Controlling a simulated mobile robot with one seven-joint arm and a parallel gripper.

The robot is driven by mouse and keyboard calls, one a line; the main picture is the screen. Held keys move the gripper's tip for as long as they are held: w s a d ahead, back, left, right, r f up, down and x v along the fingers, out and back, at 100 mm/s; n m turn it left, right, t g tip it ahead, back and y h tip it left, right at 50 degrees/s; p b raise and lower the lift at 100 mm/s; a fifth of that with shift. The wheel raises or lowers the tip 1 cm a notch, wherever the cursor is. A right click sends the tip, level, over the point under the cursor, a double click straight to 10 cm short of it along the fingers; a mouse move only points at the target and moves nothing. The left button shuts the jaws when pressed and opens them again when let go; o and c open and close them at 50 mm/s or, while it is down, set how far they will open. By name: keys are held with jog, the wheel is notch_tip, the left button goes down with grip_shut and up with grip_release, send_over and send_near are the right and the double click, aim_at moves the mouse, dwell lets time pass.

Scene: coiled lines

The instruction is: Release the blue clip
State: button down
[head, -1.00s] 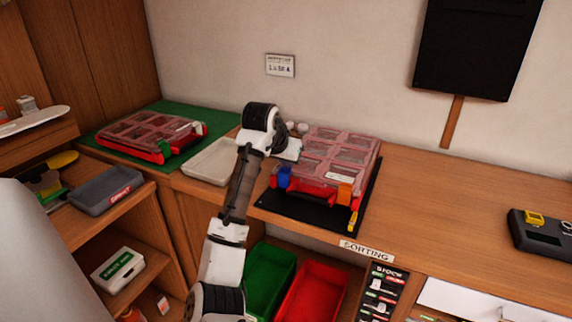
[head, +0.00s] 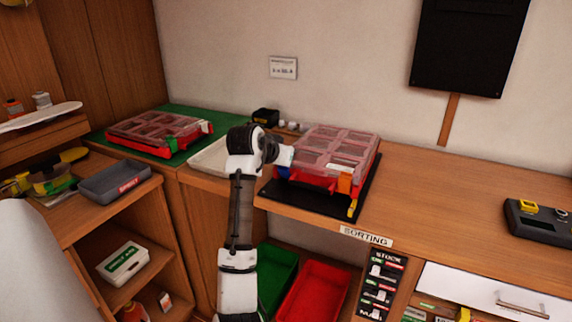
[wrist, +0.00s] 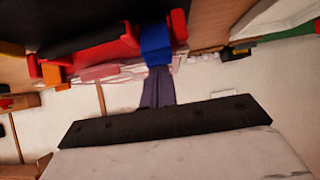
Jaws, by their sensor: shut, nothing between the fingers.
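The sorting case (head: 335,150), with a clear lid and red base, lies on a black mat (head: 345,204) on the wooden bench. Its blue clip (head: 283,172) is on the front left, mostly hidden behind my gripper (head: 287,158). In the wrist view, the blue clip (wrist: 156,42) is straight beyond my gripper (wrist: 158,72). The dark fingers are shut with nothing between them, and their tips appear at or against the clip's edge. I cannot tell whether they touch it. The orange clip (head: 345,183) is on the case's front right; it shows in the wrist view (wrist: 56,75).
A second red case (head: 160,135) lies on a green mat at the left, with a pale tray (head: 212,158) beside it. A black box (head: 265,117) stands behind my arm. Green and red bins are below the bench. The bench right of the case is clear up to a dark device (head: 538,219).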

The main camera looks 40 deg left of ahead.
jog(key=t+b, duration=0.1)
jog(key=s+f+t+b, duration=0.1)
jog(key=b, duration=0.1)
jog(key=f+t+b, duration=0.1)
jog(key=shift+s+d+y+b, duration=0.25)
jog(key=shift+s+y+b, duration=0.05)
jog(key=shift+s, duration=0.1)
jog(key=shift+r+t+p, duration=0.3)
jog(key=shift+r, duration=0.2)
jog(key=shift+x, duration=0.75)
